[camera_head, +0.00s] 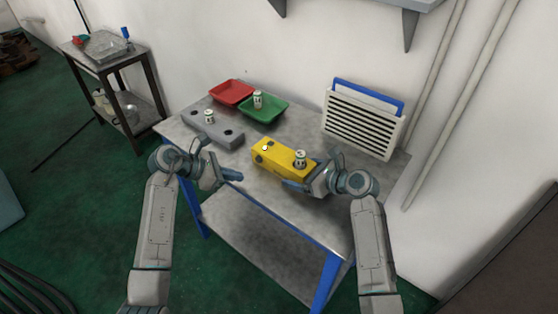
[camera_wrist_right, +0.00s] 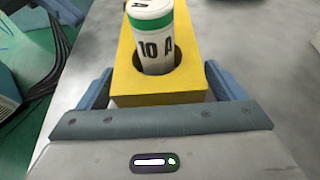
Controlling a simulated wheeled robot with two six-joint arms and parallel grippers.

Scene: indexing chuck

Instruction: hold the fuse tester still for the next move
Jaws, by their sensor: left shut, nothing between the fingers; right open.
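The yellow fuse tester (camera_head: 276,156) lies on the metal table. It carries a white round lamp on top and a dark hole at its far end. A white fuse (camera_head: 300,157) with a green band stands in its near end; in the right wrist view the fuse (camera_wrist_right: 154,45) reads "10 A". My right gripper (camera_head: 303,178) is open around the tester's near end; in the right wrist view its two fingers (camera_wrist_right: 160,88) stand on either side of the yellow body, apparently with small gaps. My left gripper (camera_head: 234,175) is shut and empty, left of the tester near the table's front edge.
A grey block (camera_head: 222,134) with holes and one upright fuse (camera_head: 209,116) stands at the left. A slatted white rack (camera_head: 357,130) stands at the back right.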

